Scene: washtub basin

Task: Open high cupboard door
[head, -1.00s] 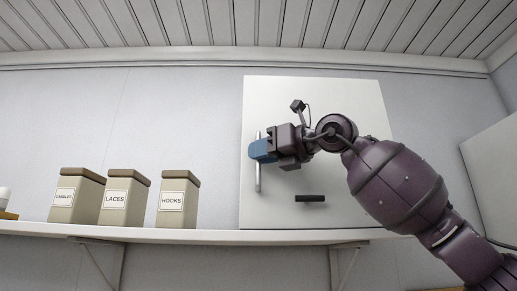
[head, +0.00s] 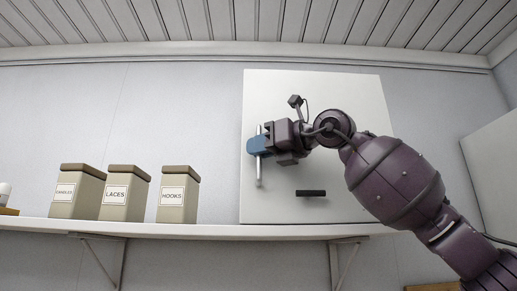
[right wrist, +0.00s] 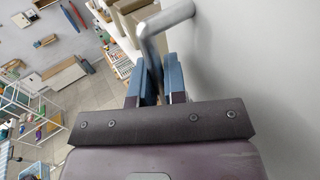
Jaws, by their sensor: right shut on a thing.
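The high cupboard's white door (head: 345,195) is on the wall above the shelf and looks closed, with no visible gap at its edges. A vertical metal bar handle (head: 259,176) is near the door's left edge. My right gripper (head: 258,145) is shut on this handle, its blue fingers on either side of the bar. In the right wrist view the fingers (right wrist: 160,78) are close together at the grey metal handle (right wrist: 165,20), beside the pale door face (right wrist: 270,60). My left gripper is not in view.
A short dark handle (head: 311,193) is low on the door, clear of my gripper. Three lidded boxes, including LACES (head: 122,195) and HOOKS (head: 178,198), stand on the white shelf (head: 200,232) to the left. A pale cabinet (head: 492,175) is at the right.

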